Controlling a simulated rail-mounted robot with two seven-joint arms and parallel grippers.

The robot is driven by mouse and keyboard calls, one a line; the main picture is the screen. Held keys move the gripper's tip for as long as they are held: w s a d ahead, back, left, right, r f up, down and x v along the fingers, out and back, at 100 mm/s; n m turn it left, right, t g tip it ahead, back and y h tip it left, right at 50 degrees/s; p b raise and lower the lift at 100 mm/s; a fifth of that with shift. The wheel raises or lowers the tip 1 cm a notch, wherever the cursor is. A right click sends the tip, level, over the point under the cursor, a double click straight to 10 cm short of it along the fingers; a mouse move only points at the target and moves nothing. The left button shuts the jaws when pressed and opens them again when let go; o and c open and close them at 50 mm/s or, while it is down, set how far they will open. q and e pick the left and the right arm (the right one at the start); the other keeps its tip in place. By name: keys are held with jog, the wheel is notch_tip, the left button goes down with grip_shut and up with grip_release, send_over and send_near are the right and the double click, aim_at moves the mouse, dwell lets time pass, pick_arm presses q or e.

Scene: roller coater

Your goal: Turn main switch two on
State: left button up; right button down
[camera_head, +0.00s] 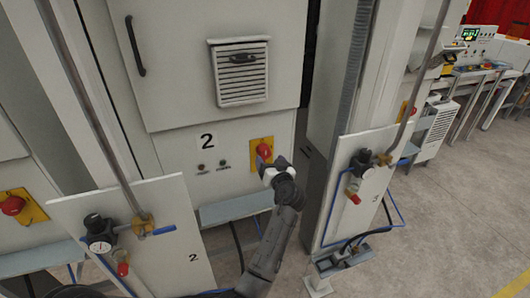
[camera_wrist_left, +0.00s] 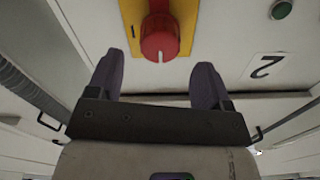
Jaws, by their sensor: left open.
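Main switch two is a red rotary knob (camera_head: 264,150) on a yellow plate (camera_head: 256,143), on the cabinet front right of the label "2" (camera_head: 207,141). In the left wrist view the red knob (camera_wrist_left: 159,38) is at the top middle, on its yellow plate (camera_wrist_left: 186,12). My left gripper (camera_head: 268,162) is at the switch and covers part of the plate in the head view. In the left wrist view my left gripper (camera_wrist_left: 155,80) is open, its two dark fingers either side of and short of the knob, with nothing between them. My right gripper is not in view.
A front panel (camera_head: 150,225) with a gauge (camera_head: 98,232) and valve stands at left; another panel (camera_head: 360,170) stands at right. A second red switch (camera_head: 12,205) is at far left. A green button (camera_wrist_left: 281,10) sits near the knob.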

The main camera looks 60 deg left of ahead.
aim_at(266, 155)
pick_arm(q)
jog(key=shift+p+x, duration=0.3)
jog(key=shift+x, duration=2.35)
jog(key=c, duration=0.9)
